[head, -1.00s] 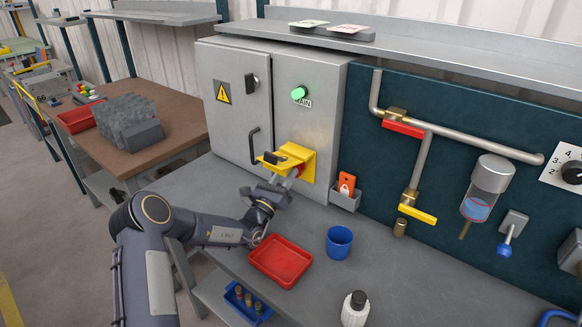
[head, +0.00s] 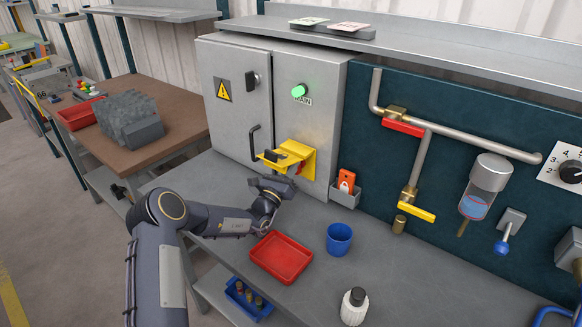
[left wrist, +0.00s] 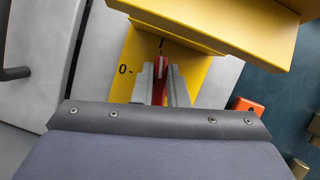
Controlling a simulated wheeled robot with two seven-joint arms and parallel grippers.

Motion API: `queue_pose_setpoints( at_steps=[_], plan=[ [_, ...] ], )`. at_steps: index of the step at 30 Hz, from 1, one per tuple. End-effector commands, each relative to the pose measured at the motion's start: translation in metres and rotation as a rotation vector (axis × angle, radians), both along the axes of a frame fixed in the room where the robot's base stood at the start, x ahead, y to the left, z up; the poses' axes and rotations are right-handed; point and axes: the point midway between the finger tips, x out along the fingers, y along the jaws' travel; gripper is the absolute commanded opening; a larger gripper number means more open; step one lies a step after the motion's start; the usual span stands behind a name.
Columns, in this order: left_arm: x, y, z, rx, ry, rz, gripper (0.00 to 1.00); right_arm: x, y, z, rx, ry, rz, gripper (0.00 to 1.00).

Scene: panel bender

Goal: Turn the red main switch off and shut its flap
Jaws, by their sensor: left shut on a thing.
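The yellow switch plate (head: 309,163) is on the front of the grey cabinet. Its yellow flap (head: 286,152) is open and sticks out over the switch; in the left wrist view the flap (left wrist: 225,22) fills the top. The red main switch (left wrist: 158,82) is between the fingers of my left gripper (left wrist: 160,85), which is shut on it. The red part lines up with the mark at the top of the plate; the "0" mark is to its left. In the head view my left gripper (head: 289,182) is under the flap, with its fingertips largely hidden. My right gripper is out of view.
A green lamp (head: 299,91) glows above the switch. A black cabinet handle (head: 254,142) is to the left. An orange item (head: 346,181) sits in a grey holder to the right. A red tray (head: 281,258) and a blue cup (head: 339,239) stand on the bench below.

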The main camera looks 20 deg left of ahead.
Motion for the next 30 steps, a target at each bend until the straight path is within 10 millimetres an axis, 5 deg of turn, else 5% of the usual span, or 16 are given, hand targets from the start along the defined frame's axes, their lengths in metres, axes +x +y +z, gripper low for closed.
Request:
queue_pose_setpoints(
  at_steps=[10, 18, 19, 24, 30],
  plan=[
    [0.001, 0.002, 0.001, -0.335, 0.121, 0.001, 0.00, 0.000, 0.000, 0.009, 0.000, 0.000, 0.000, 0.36],
    [0.001, 0.003, 0.000, -0.348, 0.124, 0.000, 0.00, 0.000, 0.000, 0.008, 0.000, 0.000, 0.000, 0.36],
    [0.001, 0.003, 0.000, -0.348, 0.124, 0.000, 0.14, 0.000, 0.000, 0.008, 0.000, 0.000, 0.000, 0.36],
    [0.001, 0.002, -0.001, -0.347, 0.125, 0.000, 0.35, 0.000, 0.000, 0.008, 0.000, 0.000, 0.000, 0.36],
    [0.001, 0.002, -0.001, -0.346, 0.125, 0.001, 0.35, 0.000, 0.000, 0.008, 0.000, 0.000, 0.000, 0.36]
  ],
)
